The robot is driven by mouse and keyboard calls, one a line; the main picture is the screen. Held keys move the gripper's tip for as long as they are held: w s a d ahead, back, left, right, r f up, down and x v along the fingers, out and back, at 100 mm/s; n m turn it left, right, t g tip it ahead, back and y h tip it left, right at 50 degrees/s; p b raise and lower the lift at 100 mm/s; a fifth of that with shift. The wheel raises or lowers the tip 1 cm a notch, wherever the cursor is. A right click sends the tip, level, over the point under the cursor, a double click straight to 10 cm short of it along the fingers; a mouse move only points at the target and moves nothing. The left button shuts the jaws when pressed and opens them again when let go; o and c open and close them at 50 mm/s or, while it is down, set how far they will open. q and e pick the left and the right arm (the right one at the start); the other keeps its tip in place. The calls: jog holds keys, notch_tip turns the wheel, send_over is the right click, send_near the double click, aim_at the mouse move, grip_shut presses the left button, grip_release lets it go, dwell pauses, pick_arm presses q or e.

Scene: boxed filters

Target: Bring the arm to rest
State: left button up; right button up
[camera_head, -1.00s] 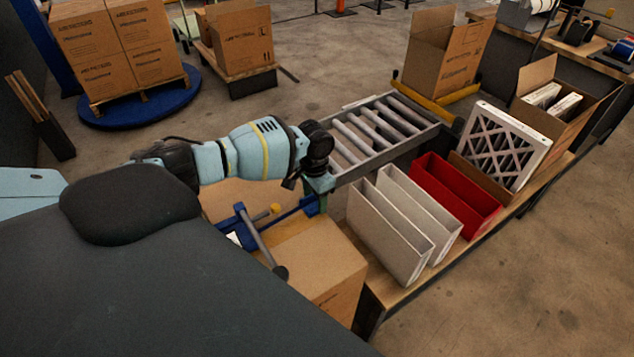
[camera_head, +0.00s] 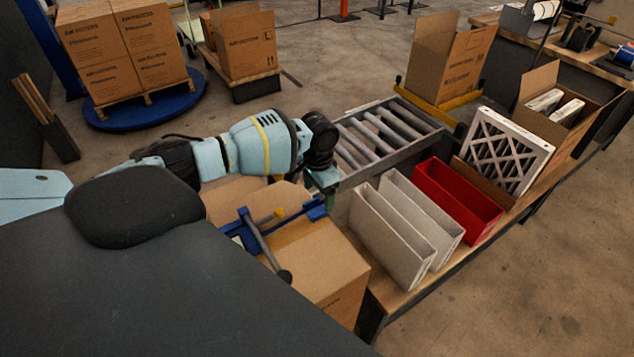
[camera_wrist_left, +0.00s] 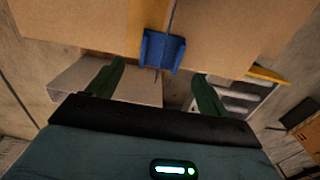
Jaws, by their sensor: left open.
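My left arm comes in from the left in the head view, bent over the packing bench. Its gripper (camera_head: 329,197) points down beside the far end of a blue tool with a grey bar and yellow knob (camera_head: 262,232). The tool lies on top of a cardboard box (camera_head: 320,265). In the left wrist view, the two green fingers of the gripper (camera_wrist_left: 158,72) are spread wide with nothing between them that they grip. The blue end of the tool (camera_wrist_left: 162,50) shows beyond the fingers, on the box seam. My right gripper is not in view.
White cartons (camera_head: 395,235), a red carton (camera_head: 457,200) and a framed filter (camera_head: 505,150) stand on the bench right of the arm. A roller conveyor (camera_head: 385,140) lies behind. An open box (camera_head: 447,60) stands past it. Open floor (camera_head: 330,70) lies beyond.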

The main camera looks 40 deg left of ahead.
pick_arm(q)
notch_tip(320, 180, up, 4)
jog(key=shift+r, duration=0.1)
dwell(0.4)
